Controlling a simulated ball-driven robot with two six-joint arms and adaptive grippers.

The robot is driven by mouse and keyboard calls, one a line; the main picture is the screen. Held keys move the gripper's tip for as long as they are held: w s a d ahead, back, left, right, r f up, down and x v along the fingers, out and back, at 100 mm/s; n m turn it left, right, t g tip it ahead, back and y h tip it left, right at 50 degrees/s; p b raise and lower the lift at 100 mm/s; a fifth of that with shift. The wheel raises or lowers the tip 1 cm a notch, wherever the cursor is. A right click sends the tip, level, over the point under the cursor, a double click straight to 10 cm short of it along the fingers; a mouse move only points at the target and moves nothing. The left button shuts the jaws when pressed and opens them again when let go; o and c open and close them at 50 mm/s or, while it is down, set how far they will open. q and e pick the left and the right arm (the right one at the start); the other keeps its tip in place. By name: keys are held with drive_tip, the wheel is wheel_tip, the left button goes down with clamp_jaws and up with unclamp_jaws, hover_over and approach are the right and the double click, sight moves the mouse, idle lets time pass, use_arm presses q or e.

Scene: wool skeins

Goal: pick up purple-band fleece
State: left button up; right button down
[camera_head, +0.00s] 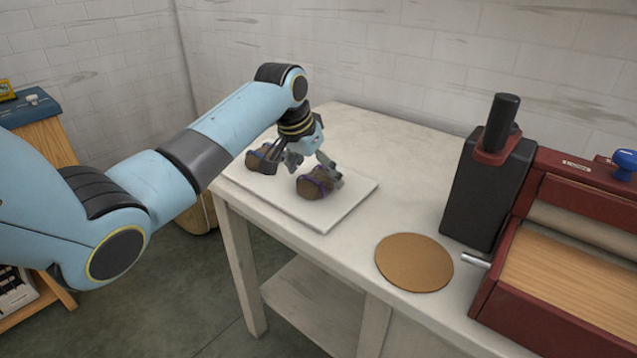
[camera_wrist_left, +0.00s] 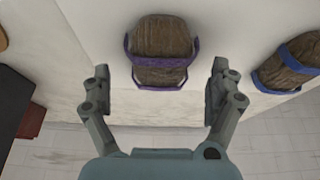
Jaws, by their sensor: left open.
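The purple-band fleece (camera_head: 314,186) is a brown bundle with purple bands, lying on the white board (camera_head: 325,222) near its right part. In the left wrist view the same fleece (camera_wrist_left: 163,38) sits upper middle, ahead of and between the fingers. My left gripper (camera_head: 314,170) is open, its fingers pointing down on either side of this fleece; it also shows in the left wrist view (camera_wrist_left: 160,70). I cannot tell whether a finger touches it. Another brown fleece with a blue band (camera_head: 261,159) lies to the left, also visible in the left wrist view (camera_wrist_left: 290,62). My right gripper is not in view.
A round cork mat (camera_head: 414,262) lies on the table (camera_head: 375,135) right of the board. A black block with a handle (camera_head: 487,190) and a red machine with a wooden bed (camera_head: 570,275) fill the right side. The tabletop between board and block is clear.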

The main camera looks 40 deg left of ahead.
use_arm(q)
drive_tip(key=shift+x, duration=0.85)
drive_tip(key=shift+r, duration=0.1)
drive_tip(key=c, duration=1.2)
drive_tip(key=shift+o, duration=0.2)
drive_tip(key=shift+r, duration=0.1)
